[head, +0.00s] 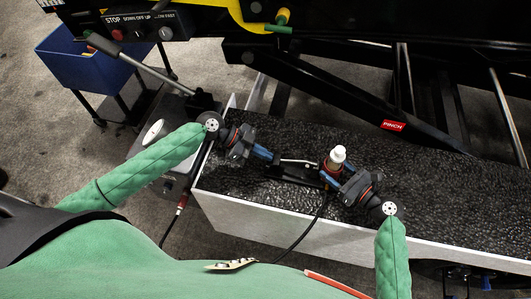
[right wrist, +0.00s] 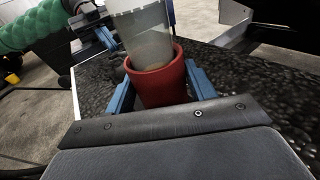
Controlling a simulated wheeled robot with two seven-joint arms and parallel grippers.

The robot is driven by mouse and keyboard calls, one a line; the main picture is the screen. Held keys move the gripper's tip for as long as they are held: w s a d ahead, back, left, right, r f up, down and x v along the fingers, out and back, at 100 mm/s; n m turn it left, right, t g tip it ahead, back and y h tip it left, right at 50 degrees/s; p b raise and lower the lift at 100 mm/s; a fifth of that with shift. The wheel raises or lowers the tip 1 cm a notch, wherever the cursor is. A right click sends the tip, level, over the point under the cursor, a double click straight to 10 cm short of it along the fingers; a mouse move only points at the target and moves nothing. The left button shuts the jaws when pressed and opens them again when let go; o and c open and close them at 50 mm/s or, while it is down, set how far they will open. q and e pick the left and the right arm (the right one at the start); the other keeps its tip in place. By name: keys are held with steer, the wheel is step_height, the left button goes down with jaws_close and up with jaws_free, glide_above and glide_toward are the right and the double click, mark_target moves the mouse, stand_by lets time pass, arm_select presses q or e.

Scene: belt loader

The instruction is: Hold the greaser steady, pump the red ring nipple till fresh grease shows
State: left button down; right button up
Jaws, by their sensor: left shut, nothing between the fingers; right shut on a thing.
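The greaser (head: 297,175) is a dark tool with a metal lever, lying on the black textured deck in the head view. A pale translucent canister with a white cap (head: 338,157) stands at its right end, in a red sleeve (right wrist: 158,82). My right gripper (head: 330,178) is shut on the red sleeve, with blue fingers on both sides of it in the right wrist view. My left gripper (head: 275,158) is shut and empty at the greaser's left end, close to the lever; I cannot tell whether it touches. I cannot make out a red ring nipple or any grease.
The black deck (head: 450,195) has a pale side wall and free room to the right. Dark loader beams with a red PINCH label (head: 393,125) cross behind. A black hose (head: 312,222) runs forward from the greaser. A blue bin (head: 85,65) and control panel (head: 140,27) stand back left.

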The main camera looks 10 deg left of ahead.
arm_select(q)
steer(key=r+v, duration=0.1)
steer(key=v, duration=1.1)
steer(key=shift+r, duration=0.35)
stand_by(0.6)
steer(key=s+a, duration=1.6)
steer(key=shift+s+f, duration=0.15)
steer(key=shift+s, duration=0.1)
stand_by(0.7)
steer(key=shift+d, duration=0.1)
steer(key=w+d, duration=1.6)
steer(key=shift+w, duration=0.3)
stand_by(0.7)
